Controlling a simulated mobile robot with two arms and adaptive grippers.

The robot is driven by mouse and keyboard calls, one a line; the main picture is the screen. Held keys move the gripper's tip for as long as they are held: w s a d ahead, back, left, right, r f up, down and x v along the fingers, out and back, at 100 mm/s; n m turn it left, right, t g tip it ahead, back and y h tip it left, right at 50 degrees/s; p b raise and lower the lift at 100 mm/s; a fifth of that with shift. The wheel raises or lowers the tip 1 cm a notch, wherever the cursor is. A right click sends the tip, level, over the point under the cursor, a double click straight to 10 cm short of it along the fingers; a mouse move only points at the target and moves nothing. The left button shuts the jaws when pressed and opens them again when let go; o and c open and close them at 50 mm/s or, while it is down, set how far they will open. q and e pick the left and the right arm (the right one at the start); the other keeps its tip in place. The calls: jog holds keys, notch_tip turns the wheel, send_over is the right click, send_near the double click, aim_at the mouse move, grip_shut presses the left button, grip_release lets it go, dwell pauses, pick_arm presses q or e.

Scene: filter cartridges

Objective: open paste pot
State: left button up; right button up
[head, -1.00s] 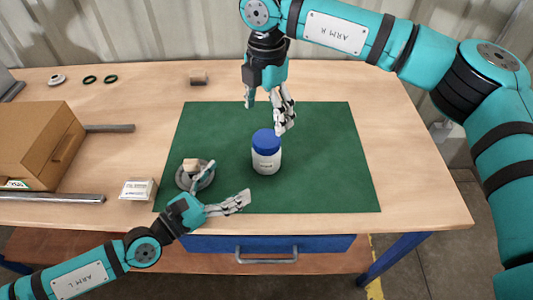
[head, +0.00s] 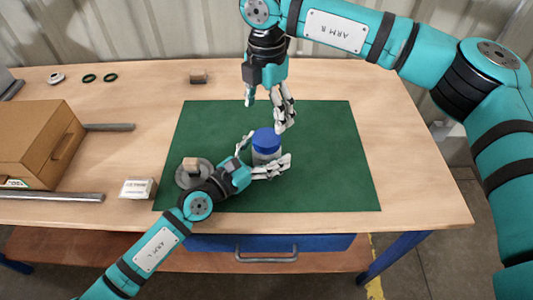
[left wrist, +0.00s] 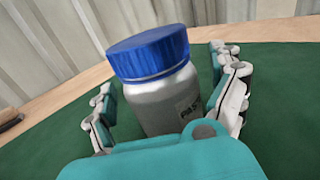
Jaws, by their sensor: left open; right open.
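In the left wrist view the pot's body (left wrist: 165,100) and blue lid (left wrist: 150,52) stand between the two fingers. My left gripper (head: 264,158) is open, with one finger on each side of the pot's body, below the lid. I cannot tell whether the fingers touch it. My right gripper (head: 268,112) is open and empty, pointing down above the mat, just behind and above the pot.
A grey round dish (head: 187,180) with a beige block (head: 190,164) sits left, partly behind my left arm. The mat's right side is clear.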

aim_at(267, 137)
pick_arm(q)
grip_shut()
pick_arm(e)
jog(key=shift+f, duration=0.1)
dwell(0.6)
jog(key=shift+f, duration=0.1)
jog(key=shift+f, duration=3.85)
